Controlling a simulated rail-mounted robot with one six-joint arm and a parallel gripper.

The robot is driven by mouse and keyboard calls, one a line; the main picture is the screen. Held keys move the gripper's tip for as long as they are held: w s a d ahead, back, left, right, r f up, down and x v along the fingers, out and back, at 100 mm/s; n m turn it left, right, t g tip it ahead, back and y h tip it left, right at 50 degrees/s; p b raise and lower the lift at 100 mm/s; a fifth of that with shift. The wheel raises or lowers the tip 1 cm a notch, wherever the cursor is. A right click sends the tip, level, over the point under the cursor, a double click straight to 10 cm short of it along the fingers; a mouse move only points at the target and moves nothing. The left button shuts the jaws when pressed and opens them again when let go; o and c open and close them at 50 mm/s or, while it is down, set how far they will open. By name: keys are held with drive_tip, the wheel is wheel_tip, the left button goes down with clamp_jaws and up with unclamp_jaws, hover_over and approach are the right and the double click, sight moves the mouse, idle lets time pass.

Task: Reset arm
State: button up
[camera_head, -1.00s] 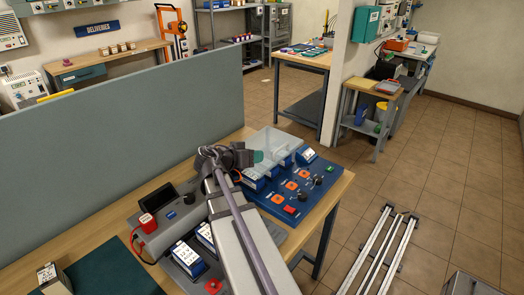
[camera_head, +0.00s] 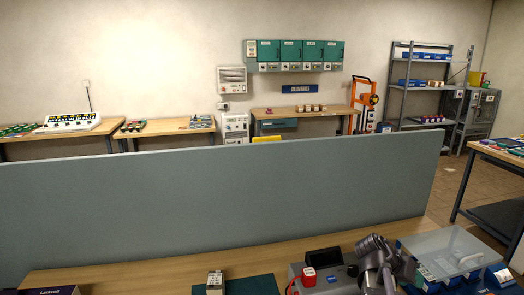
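My arm shows at the bottom right of the head view, over the wooden bench (camera_head: 240,262). My gripper (camera_head: 407,268), dark grey, is at its end, beside the clear-lidded box (camera_head: 447,250). The fingertips are too small and too covered to tell if they are open or shut, or if anything is between them. A grey device with a red block (camera_head: 309,277) and a dark screen (camera_head: 324,256) is just left of the arm. The lower part of the arm is cut off by the picture's bottom edge.
A grey partition (camera_head: 200,200) stands behind the bench. A small pale block (camera_head: 215,281) is by a dark green mat (camera_head: 250,285), and a dark box (camera_head: 50,291) is at the bottom left. Beyond are side tables, a deliveries bench (camera_head: 300,112) and a metal shelf (camera_head: 395,100).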

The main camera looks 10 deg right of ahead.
drive_tip(key=a+f+n+y, duration=0.1)
drive_tip(key=a+n+y, duration=0.1)
drive_tip(key=a, duration=0.3)
drive_tip(key=a+f+n+t+y, duration=0.1)
drive_tip(key=a+f+n, duration=0.1)
drive_tip(key=a, duration=0.3)
drive_tip(key=a+f+n+y, duration=0.1)
drive_tip(key=a+y, duration=0.1)
drive_tip(key=a, duration=0.3)
drive_tip(key=shift+w+a+f+n+y, duration=0.3)
drive_tip(key=shift+w+f+n, duration=0.05)
drive_tip(key=shift+n, duration=0.05)
drive_tip(key=a+f+n+y, duration=0.1)
drive_tip(key=a+n+y, duration=0.3)
drive_tip(key=a, duration=1.4)
drive_tip(key=shift+s+n+t, duration=0.3)
drive_tip(key=shift+s+n, duration=0.1)
drive_tip(key=shift+n, duration=0.1)
drive_tip(key=shift+a, duration=0.1)
